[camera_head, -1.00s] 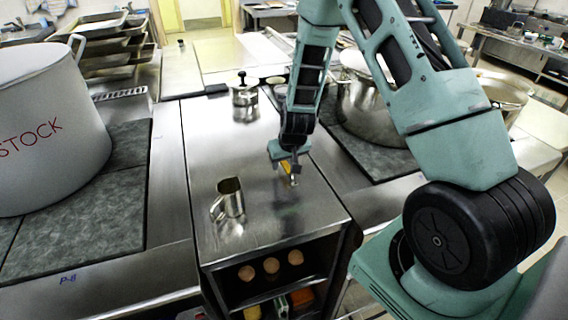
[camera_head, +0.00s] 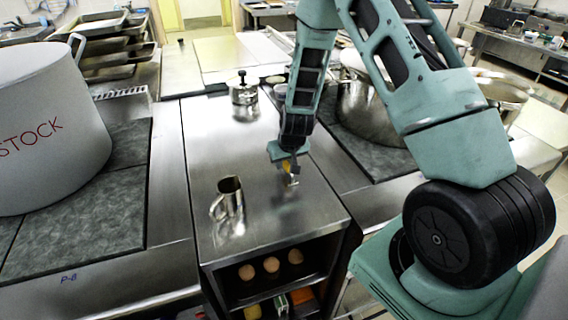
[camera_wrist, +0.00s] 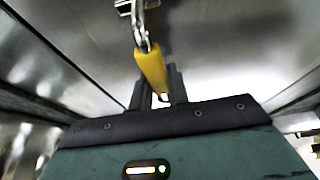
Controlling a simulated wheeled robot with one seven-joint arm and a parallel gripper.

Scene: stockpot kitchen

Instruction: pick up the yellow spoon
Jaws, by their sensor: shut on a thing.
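The yellow spoon (camera_wrist: 152,68) shows in the wrist view as a yellow handle with a silver metal part running up to the top of the picture. My gripper (camera_wrist: 156,92) is shut on the yellow handle. In the head view my gripper (camera_head: 290,170) is over the right part of the steel counter, with a small patch of the yellow spoon (camera_head: 286,167) between its fingers. Much of the spoon is hidden there by the gripper. I cannot tell clearly whether the spoon is clear of the counter.
A steel jug (camera_head: 229,203) stands left of my gripper. A lidded steel pot (camera_head: 243,95) stands farther back. A large steel stockpot (camera_head: 365,112) is to the right, and a big white stockpot (camera_head: 45,125) is at far left. The front middle of the counter (camera_head: 275,222) is clear.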

